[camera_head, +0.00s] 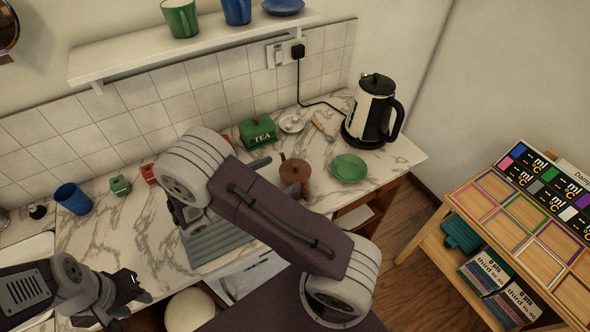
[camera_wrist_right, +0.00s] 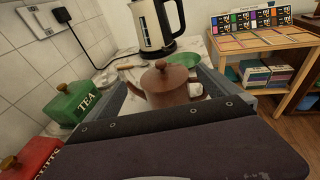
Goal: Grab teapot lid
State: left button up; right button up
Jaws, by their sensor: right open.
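The brown teapot (camera_head: 295,175) stands on the marble counter; its round lid with a small knob sits on top. In the right wrist view the teapot lid (camera_wrist_right: 164,76) is near the middle, above the teapot body (camera_wrist_right: 168,97). My right gripper (camera_wrist_right: 180,90) is open and empty, its fingers showing left and right of the teapot in that view. In the head view my right arm hides most of that gripper; a grey finger shows left of the teapot, apart from it. My left gripper (camera_head: 128,296) is at the lower left, far from the teapot; its jaw opening is unclear.
A green plate (camera_head: 349,168) lies right of the teapot, with a kettle (camera_head: 373,112) behind it. A green TEA box (camera_head: 257,131) and a small white dish (camera_head: 292,123) stand behind the teapot. A blue cup (camera_head: 73,198) is far left. A shelf (camera_head: 190,48) overhangs the back.

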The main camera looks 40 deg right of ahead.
aim_at(294, 168)
jog(key=shift+x, duration=0.85)
jog(key=x, duration=0.4)
jog(key=shift+s+r+p, duration=0.1)
jog(key=shift+s+p, duration=0.15)
jog(key=shift+p, duration=0.15)
jog(key=shift+d, duration=0.45)
jog(key=c, duration=1.3)
